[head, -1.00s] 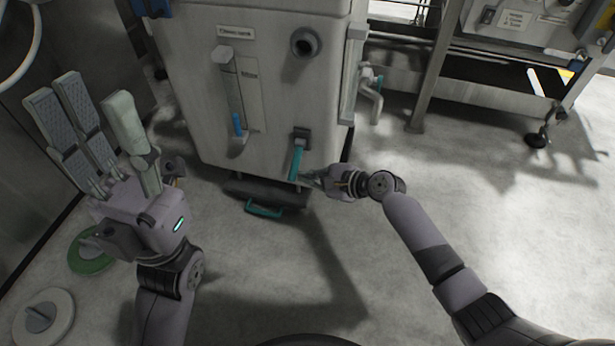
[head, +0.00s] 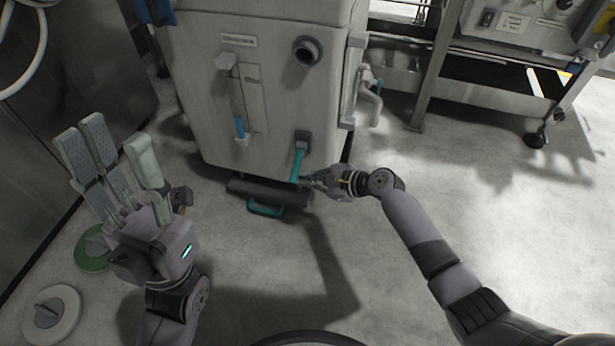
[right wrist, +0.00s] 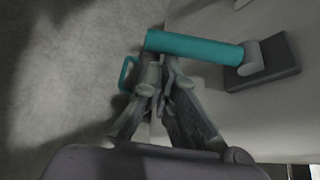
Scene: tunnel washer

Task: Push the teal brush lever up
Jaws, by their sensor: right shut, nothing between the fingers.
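The teal brush lever (head: 297,164) hangs down from a dark square mount (head: 302,139) low on the front of the pale tank. My right gripper (head: 304,180) is shut and empty, with its fingertips at the lever's lower end. In the right wrist view the lever (right wrist: 195,46) runs across the top, from its mount (right wrist: 262,65) at right to its free end at left. The fingertips (right wrist: 160,55) meet its edge near the free end; I cannot tell if they touch. My left gripper (head: 108,150) is open and empty, at the left, away from the lever.
The tank (head: 265,85) carries a blue-marked gauge (head: 239,127) and a round port (head: 306,51). Below it is a dark bar (head: 270,192) with a teal handle (head: 265,209). Green (head: 92,250) and white (head: 52,312) discs lie on the floor at left.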

